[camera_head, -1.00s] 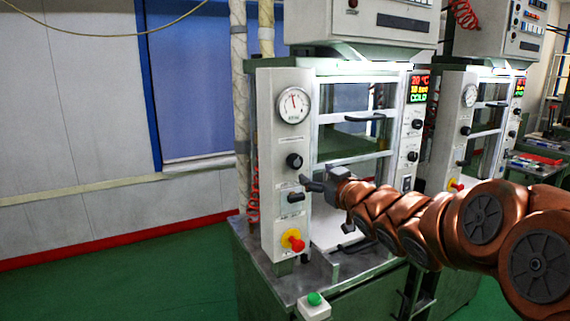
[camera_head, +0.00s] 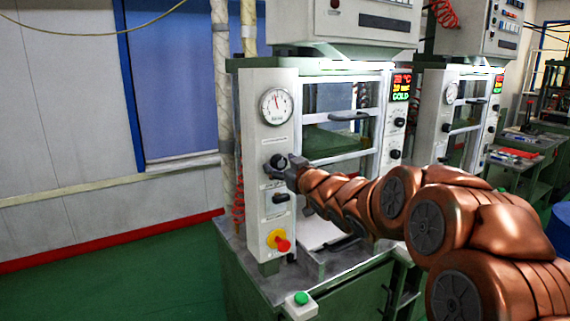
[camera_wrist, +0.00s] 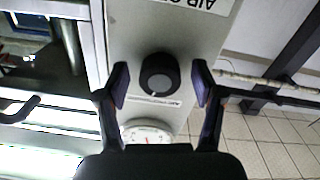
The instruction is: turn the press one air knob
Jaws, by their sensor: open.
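The air knob of the near press is a round black knob (camera_head: 276,161) on the light front panel, below the pressure gauge (camera_head: 277,106). In the wrist view the knob (camera_wrist: 160,73) sits centred between my two fingers, with a gap on each side. My gripper (camera_wrist: 161,82) is open, one finger on each side of the knob. In the head view my gripper (camera_head: 282,168) is at the panel by the knob and partly overlaps it. Whether the fingertips reach past the knob's face cannot be told.
Below the knob are a black switch (camera_head: 281,198) and a red-and-yellow emergency button (camera_head: 279,241). A green button box (camera_head: 301,304) is at the base. The glazed press door (camera_head: 345,115) is right of the panel. A second press (camera_head: 464,125) stands further right.

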